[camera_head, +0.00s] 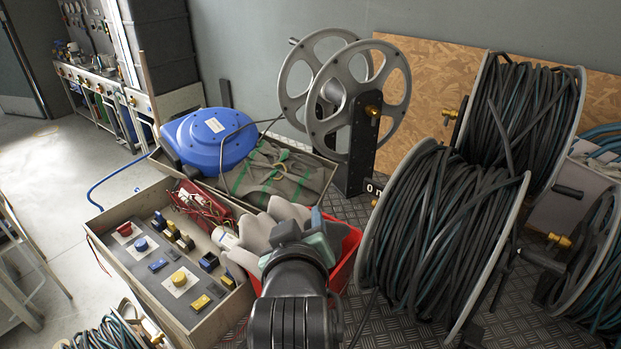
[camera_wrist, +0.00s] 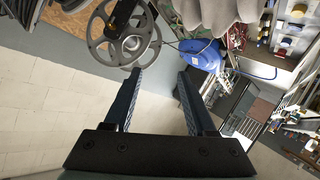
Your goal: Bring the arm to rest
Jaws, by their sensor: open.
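My gripper (camera_wrist: 160,76) shows in the wrist view with its two dark fingers apart and nothing between them. The arm hides part of the bin, and the fingers are mostly hidden there. I cannot tell the exact gap between my arm and the gloves.
A control-button tray (camera_head: 180,275) and a blue reel (camera_head: 208,138) lie left. An empty grey reel (camera_head: 360,95) stands behind. Large cable reels (camera_head: 440,235) (camera_head: 520,115) crowd the right. Open floor (camera_head: 50,190) lies far left.

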